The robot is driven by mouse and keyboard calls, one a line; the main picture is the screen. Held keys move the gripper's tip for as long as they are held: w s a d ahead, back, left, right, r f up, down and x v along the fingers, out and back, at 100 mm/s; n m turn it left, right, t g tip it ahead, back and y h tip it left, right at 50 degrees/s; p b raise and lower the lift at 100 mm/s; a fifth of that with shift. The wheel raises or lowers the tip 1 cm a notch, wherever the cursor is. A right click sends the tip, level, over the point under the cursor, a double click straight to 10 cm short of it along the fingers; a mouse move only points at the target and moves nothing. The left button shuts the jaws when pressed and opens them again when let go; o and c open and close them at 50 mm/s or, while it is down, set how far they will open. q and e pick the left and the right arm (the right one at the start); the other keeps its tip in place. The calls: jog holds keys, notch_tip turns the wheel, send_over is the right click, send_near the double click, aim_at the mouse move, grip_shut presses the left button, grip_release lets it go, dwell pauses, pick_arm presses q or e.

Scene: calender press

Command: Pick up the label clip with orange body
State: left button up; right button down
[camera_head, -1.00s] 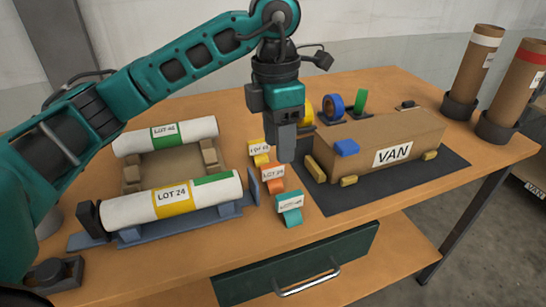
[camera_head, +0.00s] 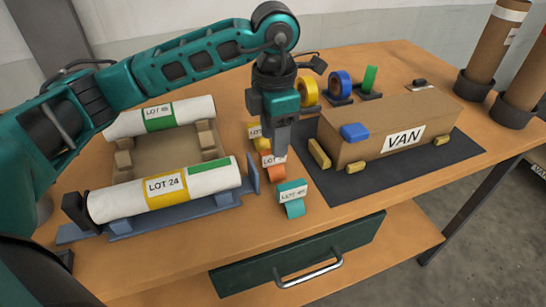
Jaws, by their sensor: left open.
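The label clip with orange body (camera_head: 276,172) stands on the table in a row of three clips. A yellow clip (camera_head: 254,131) is behind it and a teal clip (camera_head: 291,197) is in front of it. The orange clip's white label is partly covered by my left gripper (camera_head: 279,150). My left gripper points down, open, with its fingertips at or just in front of the orange clip's upper part in the picture. I cannot tell whether they touch. My right gripper is not in view.
To the left, white rolls marked LOT (camera_head: 165,193) lie on cradles. To the right, a cardboard box marked VAN (camera_head: 360,150) sits on a dark mat (camera_head: 440,158). Tape rolls (camera_head: 340,86) stand behind. Bare tabletop lies in front of the teal clip.

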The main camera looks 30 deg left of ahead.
aim_at(273, 160)
pick_arm(q)
jog(key=f, duration=0.4)
jog(key=shift+w+a+f, duration=0.1)
jog(key=shift+a+f, duration=0.1)
jog(key=shift+f, duration=0.2)
grip_shut()
